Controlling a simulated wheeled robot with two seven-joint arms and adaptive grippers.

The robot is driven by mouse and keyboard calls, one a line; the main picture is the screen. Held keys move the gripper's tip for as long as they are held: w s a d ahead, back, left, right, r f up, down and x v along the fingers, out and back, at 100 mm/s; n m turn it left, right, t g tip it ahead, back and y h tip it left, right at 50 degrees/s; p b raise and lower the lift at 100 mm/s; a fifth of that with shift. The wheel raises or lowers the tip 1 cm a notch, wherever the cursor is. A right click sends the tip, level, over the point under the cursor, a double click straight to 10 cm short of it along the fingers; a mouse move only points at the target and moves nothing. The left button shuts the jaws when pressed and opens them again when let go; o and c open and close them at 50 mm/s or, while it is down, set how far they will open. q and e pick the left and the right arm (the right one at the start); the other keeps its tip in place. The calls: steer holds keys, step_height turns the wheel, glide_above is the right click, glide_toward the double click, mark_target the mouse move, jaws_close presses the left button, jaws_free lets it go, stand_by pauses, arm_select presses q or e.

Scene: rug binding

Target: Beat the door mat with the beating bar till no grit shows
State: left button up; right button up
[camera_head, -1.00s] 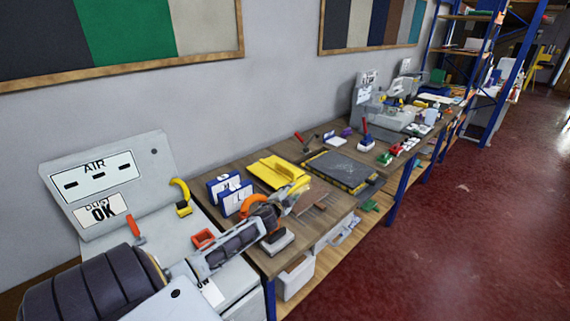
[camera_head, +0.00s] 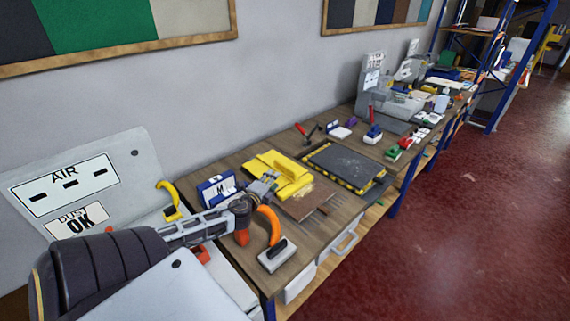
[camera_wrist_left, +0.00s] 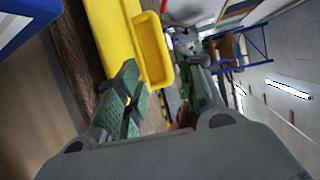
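A yellow piece with a raised block, which looks like the beating bar (camera_head: 283,172), lies on the bench; I cannot tell its full shape. A brown rough mat, seemingly the door mat (camera_head: 308,206), lies flat beside it. In the left wrist view the yellow piece (camera_wrist_left: 108,30) lies along the brown mat (camera_wrist_left: 78,48). My left gripper (camera_head: 268,183) is at the near end of the yellow piece. In the wrist view its green-padded fingers (camera_wrist_left: 165,103) are apart, with the yellow piece just beyond them. My right gripper is not in view.
A dark panel with a yellow-black striped edge (camera_head: 345,166) lies behind the mat. A tool with an orange curved handle (camera_head: 272,228) stands near the bench's front edge. Small tools and machines stand farther along.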

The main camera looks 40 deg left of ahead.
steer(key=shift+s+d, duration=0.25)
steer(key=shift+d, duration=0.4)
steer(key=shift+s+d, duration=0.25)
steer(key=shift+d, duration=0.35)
arm_select(q)
glide_toward(285, 166)
steer(key=shift+r+x, duration=0.25)
steer(key=shift+x, duration=1.05)
steer(key=shift+w+a+f, duration=0.2)
steer(key=shift+w+f, duration=0.1)
steer(key=shift+w, duration=0.25)
steer(key=shift+w+a+f, duration=0.25)
steer(key=shift+w+f, duration=0.1)
steer(key=shift+w, duration=0.2)
steer(key=shift+x, duration=1.15)
steer(key=shift+w+a+f, duration=0.15)
steer(key=shift+w+a, duration=0.1)
steer(key=shift+w, duration=0.4)
steer(key=shift+x, duration=1)
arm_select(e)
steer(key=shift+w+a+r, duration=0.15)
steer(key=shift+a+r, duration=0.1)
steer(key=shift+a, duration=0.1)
